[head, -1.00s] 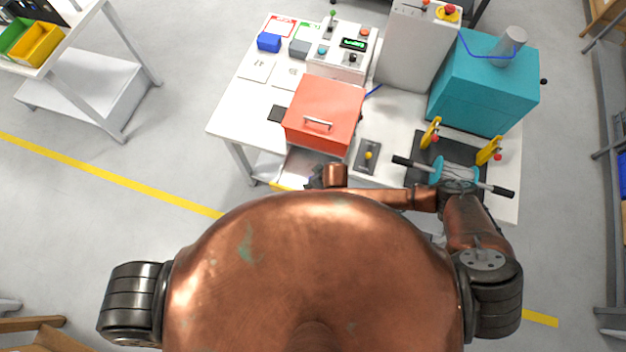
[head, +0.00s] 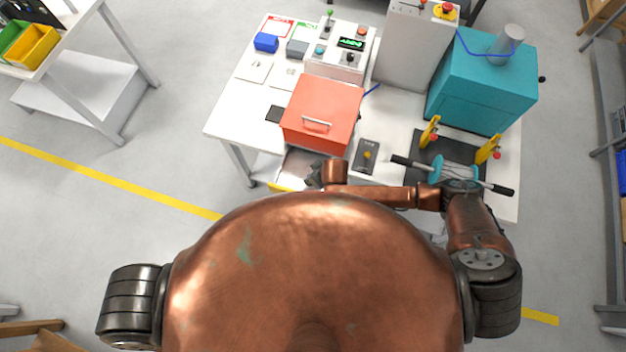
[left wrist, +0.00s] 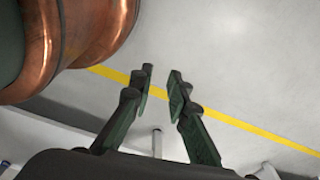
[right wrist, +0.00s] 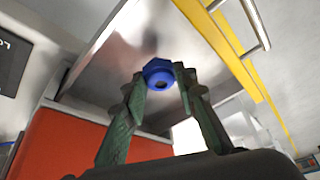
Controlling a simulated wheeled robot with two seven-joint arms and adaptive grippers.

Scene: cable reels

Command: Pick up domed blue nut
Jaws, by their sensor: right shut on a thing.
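The domed blue nut (right wrist: 158,73) is between the fingertips of my right gripper (right wrist: 160,82) in the right wrist view. The gripper is shut on it, and a dark hole shows in the nut's near face. Behind it is the bare metal inside of an open drawer. In the head view my right gripper (head: 318,176) is over the drawer (head: 296,168) below the red cabinet, and the nut is hidden there. My left gripper (left wrist: 162,78) is open and empty above the floor in the left wrist view.
The red cabinet (head: 322,108) stands on the white table (head: 228,118). To its right are a grey switch plate (head: 366,156), a reel stand with a blue reel (head: 458,176) and a teal machine (head: 482,85). The drawer's yellow front (right wrist: 222,48) and handle are close to my right gripper.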

